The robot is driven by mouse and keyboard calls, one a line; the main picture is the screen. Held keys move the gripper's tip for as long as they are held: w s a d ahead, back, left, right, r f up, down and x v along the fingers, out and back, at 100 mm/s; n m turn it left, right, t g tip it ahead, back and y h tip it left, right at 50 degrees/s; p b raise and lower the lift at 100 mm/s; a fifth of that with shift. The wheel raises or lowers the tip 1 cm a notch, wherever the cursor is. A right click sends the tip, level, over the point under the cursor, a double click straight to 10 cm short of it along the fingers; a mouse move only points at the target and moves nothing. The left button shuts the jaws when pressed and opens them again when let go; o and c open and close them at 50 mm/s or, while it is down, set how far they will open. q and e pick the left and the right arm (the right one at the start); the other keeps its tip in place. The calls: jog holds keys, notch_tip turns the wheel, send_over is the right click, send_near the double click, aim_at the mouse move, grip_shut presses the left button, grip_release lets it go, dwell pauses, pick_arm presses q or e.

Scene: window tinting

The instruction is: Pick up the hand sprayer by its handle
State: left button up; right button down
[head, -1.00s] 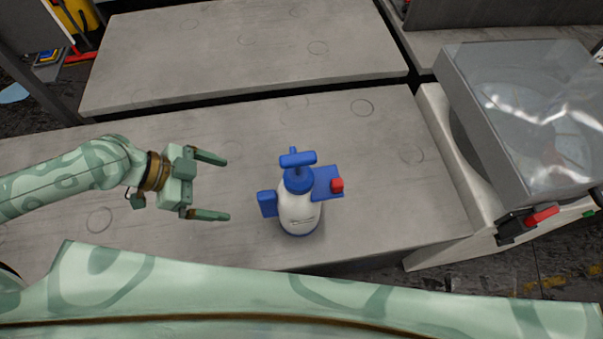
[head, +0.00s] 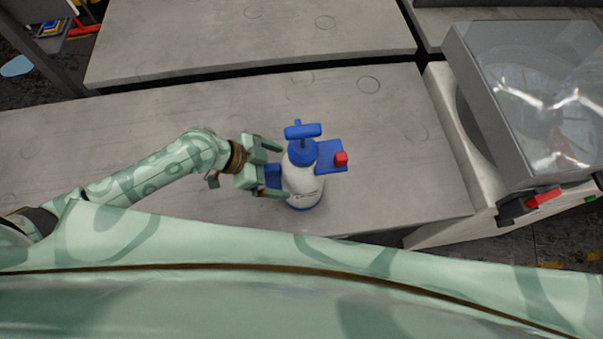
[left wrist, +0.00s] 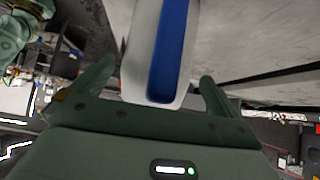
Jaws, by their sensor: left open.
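The hand sprayer (head: 305,187) stands upright on the grey bench, with a white body, a blue T-shaped top and a blue side part with a red knob. Its blue handle (head: 273,175) sticks out on the left side. My left gripper (head: 284,170) is open at the sprayer's left, with its fingers on either side of the handle. In the left wrist view the white body with a blue strip (left wrist: 172,55) lies between and beyond the open fingers. I cannot tell whether the fingers touch it. My right gripper is not in view.
The grey bench (head: 120,125) is clear to the left of and behind the sprayer. A second grey slab (head: 250,45) lies beyond a dark gap. A machine with a clear cover (head: 530,100) and a red switch (head: 543,198) stands at the right.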

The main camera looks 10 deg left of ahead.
pick_arm(q)
jog(key=shift+w+d+f, duration=0.1)
jog(key=shift+d+f, duration=0.35)
jog(key=shift+a, duration=0.1)
jog(key=shift+c, duration=0.3)
jog(key=shift+r, duration=0.1)
jog(key=c, duration=1.8)
